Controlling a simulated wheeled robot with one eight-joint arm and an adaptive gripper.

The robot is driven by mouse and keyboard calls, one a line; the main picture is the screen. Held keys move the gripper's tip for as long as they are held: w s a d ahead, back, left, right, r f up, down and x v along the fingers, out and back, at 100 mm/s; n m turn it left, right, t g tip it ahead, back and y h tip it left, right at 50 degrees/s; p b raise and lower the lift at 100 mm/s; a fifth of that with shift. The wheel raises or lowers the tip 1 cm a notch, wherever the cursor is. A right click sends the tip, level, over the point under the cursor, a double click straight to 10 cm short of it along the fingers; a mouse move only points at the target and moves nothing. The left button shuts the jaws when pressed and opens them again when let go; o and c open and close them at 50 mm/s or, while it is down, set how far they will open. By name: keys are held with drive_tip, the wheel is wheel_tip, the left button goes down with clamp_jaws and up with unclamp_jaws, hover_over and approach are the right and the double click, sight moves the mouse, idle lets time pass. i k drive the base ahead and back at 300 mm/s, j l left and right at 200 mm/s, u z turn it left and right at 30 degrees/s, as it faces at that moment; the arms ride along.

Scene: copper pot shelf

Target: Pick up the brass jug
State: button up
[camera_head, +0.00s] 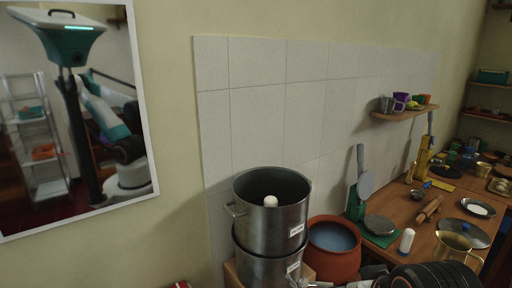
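A brass jug (452,250) with an open top and a handle on its right side stands at the lower right, on the near part of the wooden table. Its lower part is cut off or hidden behind the dark ribbed part of my arm. My gripper (345,281) shows only in part at the bottom edge, as grey metal pieces to the left of that dark part. It is left of the jug in the picture and apart from it. Its fingertips are not clear. A smaller brass-coloured vessel (482,170) stands farther back on the table.
Stacked steel pots (270,232) and a clay pot (334,262) of bluish liquid stand left of the wooden table (404,208). A white-topped shaker (406,241), dark plate (470,234) and rolling pin (428,210) crowd the table. A wall shelf (404,114) holds cups.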

sight(450, 245)
drive_tip(key=z, duration=1.35)
drive_tip(key=u, duration=1.75)
drive_tip(key=z, duration=1.75)
drive_tip(key=k+l, duration=0.15)
